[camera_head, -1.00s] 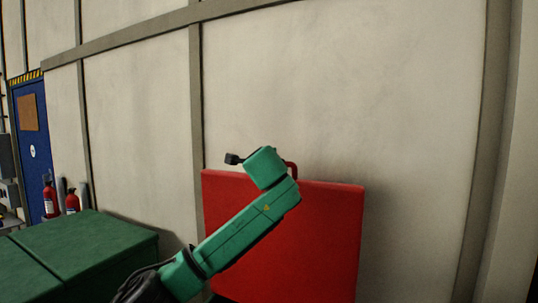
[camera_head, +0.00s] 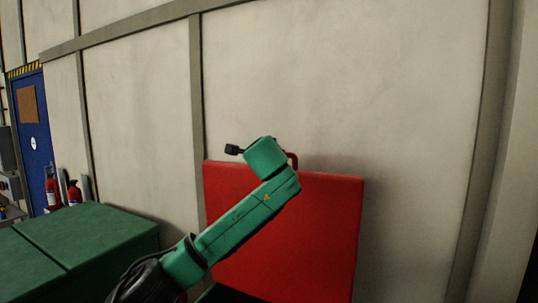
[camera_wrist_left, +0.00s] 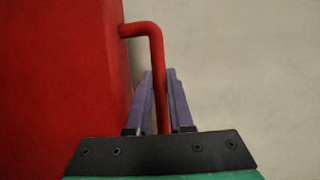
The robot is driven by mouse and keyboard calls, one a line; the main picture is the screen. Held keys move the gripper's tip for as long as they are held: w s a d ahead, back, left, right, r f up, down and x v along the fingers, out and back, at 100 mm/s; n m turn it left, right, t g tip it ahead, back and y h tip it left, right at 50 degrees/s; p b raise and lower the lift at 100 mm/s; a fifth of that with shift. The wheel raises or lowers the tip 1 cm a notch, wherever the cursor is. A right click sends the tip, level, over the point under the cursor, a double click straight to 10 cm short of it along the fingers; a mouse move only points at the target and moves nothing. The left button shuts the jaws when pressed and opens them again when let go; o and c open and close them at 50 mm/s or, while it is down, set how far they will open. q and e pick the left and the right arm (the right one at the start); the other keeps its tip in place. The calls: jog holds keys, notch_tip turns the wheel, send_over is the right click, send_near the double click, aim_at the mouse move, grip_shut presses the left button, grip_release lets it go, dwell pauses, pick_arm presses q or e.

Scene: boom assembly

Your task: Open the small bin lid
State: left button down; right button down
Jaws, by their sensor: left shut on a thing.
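The red lid (camera_head: 300,235) stands steeply raised, close to upright, in front of the pale wall. Its red handle (camera_head: 293,158) sticks out at the top edge, partly hidden by my left arm. In the left wrist view the lid (camera_wrist_left: 60,80) fills the left side, and the bent handle (camera_wrist_left: 155,50) runs down between the fingers. My left gripper (camera_wrist_left: 160,76) is shut on the handle, with a purple finger on either side of it. In the head view my own arm hides the fingers. My right gripper is not in view.
Green bins with closed tops (camera_head: 90,240) stand at the lower left. Two red fire extinguishers (camera_head: 74,192) and a blue door (camera_head: 33,140) are at the far left. The pale wall (camera_head: 420,100) rises close behind the lid.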

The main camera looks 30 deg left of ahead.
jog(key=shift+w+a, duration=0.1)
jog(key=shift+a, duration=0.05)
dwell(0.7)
